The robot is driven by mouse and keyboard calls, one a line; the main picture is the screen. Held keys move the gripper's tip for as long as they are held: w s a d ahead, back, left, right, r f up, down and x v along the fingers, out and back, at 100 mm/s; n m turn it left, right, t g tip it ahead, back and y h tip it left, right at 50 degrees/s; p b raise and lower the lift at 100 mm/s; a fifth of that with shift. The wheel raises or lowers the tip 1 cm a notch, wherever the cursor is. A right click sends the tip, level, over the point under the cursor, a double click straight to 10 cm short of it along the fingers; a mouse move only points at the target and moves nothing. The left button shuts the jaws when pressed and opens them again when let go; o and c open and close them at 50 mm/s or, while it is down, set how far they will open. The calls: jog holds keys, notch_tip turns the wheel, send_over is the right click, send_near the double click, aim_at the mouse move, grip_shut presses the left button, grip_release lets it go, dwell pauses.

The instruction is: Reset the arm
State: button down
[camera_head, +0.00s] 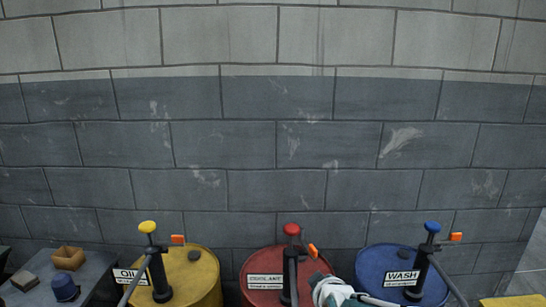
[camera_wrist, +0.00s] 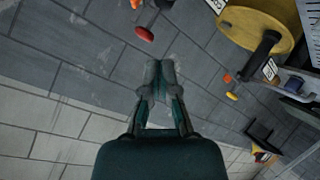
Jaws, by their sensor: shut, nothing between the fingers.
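My gripper shows in the wrist view (camera_wrist: 160,70) with its two fingers together and nothing between them. The grey block wall lies beyond the fingertips in that view. In the head view, a white and teal part of my arm (camera_head: 333,292) shows at the bottom edge, in front of the gap between the red drum (camera_head: 262,284) and the blue drum (camera_head: 375,266). The rest of the arm is out of that view.
A yellow drum (camera_head: 203,275) marked OIL stands left of the red one; it also shows in the wrist view (camera_wrist: 262,18). Each drum has a pump with a coloured knob. A bench (camera_head: 97,270) at left bears a small box (camera_head: 69,258) and a blue object (camera_head: 65,288).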

jog(key=s+d+r+m+g, duration=0.1)
jog(key=s+d+m+g, duration=0.1)
jog(key=s, duration=0.5)
jog(key=s+d+r+m+g, duration=0.1)
jog(key=s+m, duration=0.3)
jog(key=s, duration=0.4)
jog(key=s+d+r+m+g+h, duration=0.1)
jog(key=s+d+r+m+g, duration=0.1)
jog(key=s, duration=0.5)
jog(key=shift+s+d+m+g, duration=0.15)
jog(key=shift+d+m+g, duration=0.35)
jog(key=shift+g, duration=0.2)
